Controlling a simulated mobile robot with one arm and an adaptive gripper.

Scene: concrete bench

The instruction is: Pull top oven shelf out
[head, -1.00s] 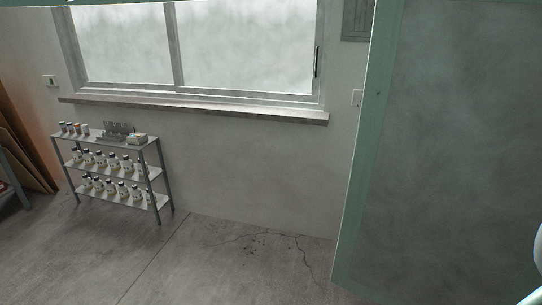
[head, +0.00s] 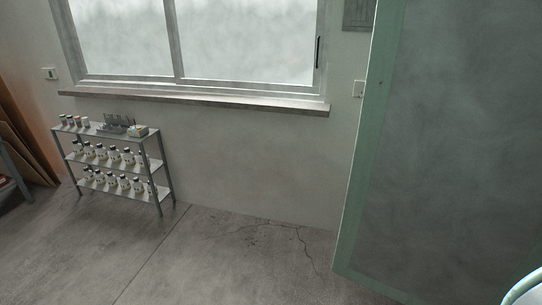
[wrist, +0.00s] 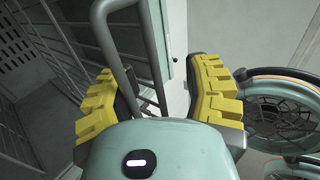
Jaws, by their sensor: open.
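In the wrist view my gripper (wrist: 155,72), with yellow stepped pads, is open. A thick grey bent bar (wrist: 118,62) runs down between its fingers, nearer the left one; contact cannot be told. Left of it is a dim cavity with thin metal wires and rails (wrist: 62,45), which look like the oven's shelf racks. Which one is the top shelf cannot be told. A pale upright frame edge (wrist: 173,40) stands behind the fingers. In the head view the gripper and the shelves are not visible.
In the head view a large green-framed panel (head: 455,140) fills the right side. A small rack (head: 108,165) of several bottles stands by the wall at left, below a window (head: 240,40). The cracked concrete floor (head: 240,265) between is clear.

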